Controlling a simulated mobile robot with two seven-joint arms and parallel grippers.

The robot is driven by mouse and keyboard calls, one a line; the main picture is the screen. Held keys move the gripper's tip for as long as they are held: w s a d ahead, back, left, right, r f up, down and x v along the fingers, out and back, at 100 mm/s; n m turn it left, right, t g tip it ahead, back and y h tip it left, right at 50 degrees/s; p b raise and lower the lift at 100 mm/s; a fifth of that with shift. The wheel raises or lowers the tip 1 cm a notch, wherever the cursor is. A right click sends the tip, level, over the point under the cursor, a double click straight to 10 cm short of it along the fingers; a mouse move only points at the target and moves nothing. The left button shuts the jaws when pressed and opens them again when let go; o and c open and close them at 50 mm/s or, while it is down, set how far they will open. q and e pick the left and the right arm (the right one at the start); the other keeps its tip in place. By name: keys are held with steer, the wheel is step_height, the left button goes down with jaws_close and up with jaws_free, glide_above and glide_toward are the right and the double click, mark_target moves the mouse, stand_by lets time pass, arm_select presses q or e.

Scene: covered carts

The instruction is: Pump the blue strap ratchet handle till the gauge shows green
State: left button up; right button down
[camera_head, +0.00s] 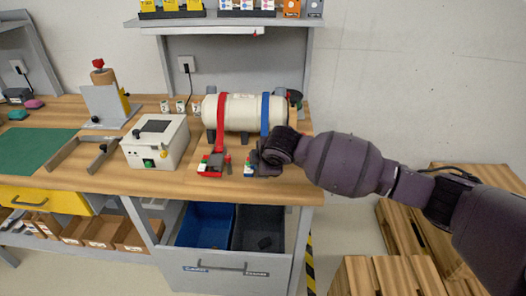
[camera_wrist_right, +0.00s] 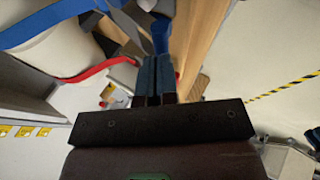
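The blue strap (camera_head: 265,113) runs around the right part of a cream cylinder (camera_head: 242,112) on the bench. Its ratchet (camera_head: 250,163) is at the bench's front edge, partly hidden by my right gripper (camera_head: 264,158). In the right wrist view the blue strap (camera_wrist_right: 40,22) crosses the top left. There, my right gripper (camera_wrist_right: 156,58) has its fingers close together, with a blue piece (camera_wrist_right: 160,34), seemingly the handle, at their tips. A small blue, white and green part beside the ratchet may be the gauge; its reading is too small to tell. My left gripper is out of view.
A red strap (camera_head: 221,122) with its red ratchet (camera_head: 210,166) is left of the blue one. A white box (camera_head: 155,145) stands further left. Below is an open drawer (camera_head: 225,280) with blue and grey bins. Wooden pallets (camera_head: 400,270) stand at right.

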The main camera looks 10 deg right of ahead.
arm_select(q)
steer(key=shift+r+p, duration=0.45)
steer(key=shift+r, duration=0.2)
arm_select(e)
steer(key=shift+s+a+f+t, duration=0.1)
steer(key=shift+s+f+t, duration=0.2)
steer(key=shift+f, duration=0.55)
steer(key=shift+s+a+f+t, duration=0.1)
steer(key=shift+s+f+t, duration=0.15)
steer(key=shift+f, duration=0.6)
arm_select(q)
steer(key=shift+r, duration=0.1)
